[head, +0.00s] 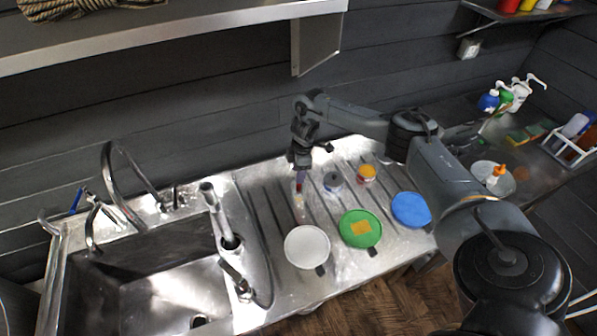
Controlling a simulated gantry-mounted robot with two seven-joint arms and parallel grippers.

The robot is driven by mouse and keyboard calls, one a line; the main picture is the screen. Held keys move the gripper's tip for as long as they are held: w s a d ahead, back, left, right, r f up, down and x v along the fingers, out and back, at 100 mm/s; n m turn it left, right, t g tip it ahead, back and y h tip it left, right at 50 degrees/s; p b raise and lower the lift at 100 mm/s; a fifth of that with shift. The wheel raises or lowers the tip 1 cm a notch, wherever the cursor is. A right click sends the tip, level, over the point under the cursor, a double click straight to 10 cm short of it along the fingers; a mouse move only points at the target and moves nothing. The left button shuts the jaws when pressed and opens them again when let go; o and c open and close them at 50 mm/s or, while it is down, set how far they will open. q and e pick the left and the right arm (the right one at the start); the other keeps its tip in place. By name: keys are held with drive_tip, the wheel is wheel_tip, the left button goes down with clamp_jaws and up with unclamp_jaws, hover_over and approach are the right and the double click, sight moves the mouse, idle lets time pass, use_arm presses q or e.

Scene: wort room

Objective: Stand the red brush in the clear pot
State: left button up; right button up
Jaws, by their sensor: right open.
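My right gripper (300,158) points down over the ribbed drainboard, with its jaws open. Just below its fingertips is a slim upright thing with a reddish-purple upper part, which appears to be the red brush (300,177). Its lower end seems to stand in or behind a see-through shape, likely the clear pot (300,207), on the drainboard. The pot's outline is faint, and I cannot tell for sure whether the brush is inside it. I cannot tell whether the fingertips touch the brush. My left gripper is not in view.
A grey pot (333,182) and a yellow-and-red tub (366,174) stand right of the brush. White (307,247), green (351,240) and blue (411,210) round pieces lie in front. The sink (150,280) with its taps is left. Bottles (503,97) and a rack (572,150) stand far right.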

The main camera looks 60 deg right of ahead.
drive_tip(key=r, duration=0.5)
drive_tip(key=shift+s+d+r+b, duration=0.15)
drive_tip(key=shift+d+b, duration=0.1)
drive_tip(key=shift+b, duration=0.15)
drive_tip(key=r+p, duration=0.2)
drive_tip(key=r, duration=0.1)
drive_tip(key=r+p, duration=0.1)
drive_tip(key=r, duration=0.1)
drive_tip(key=shift+s+d, duration=0.15)
drive_tip(key=shift+s, duration=0.1)
